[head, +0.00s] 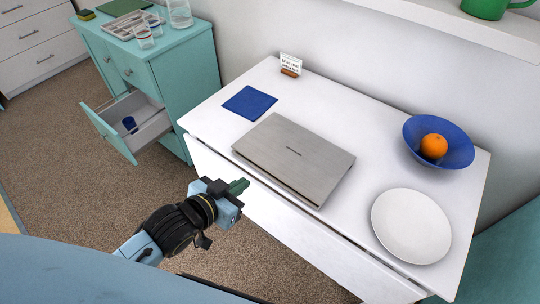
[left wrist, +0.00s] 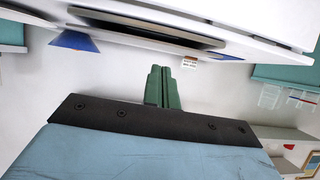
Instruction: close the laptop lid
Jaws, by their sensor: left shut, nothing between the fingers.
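The silver-grey laptop (head: 294,157) lies on the white table with its lid down flat, logo side up. In the left wrist view the laptop (left wrist: 150,32) shows nearly edge-on and upside down, as a thin slab. My left gripper (head: 240,186) is in front of the table's front edge, apart from the laptop and empty. Its green fingers (left wrist: 162,72) are together in the left wrist view. My right gripper is not in view.
On the white table (head: 350,216) are a blue napkin (head: 249,103), a small card stand (head: 290,65), a blue bowl (head: 461,152) with an orange (head: 433,146), and a white plate (head: 411,226). A teal cabinet (head: 184,70) at left has an open drawer (head: 137,122).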

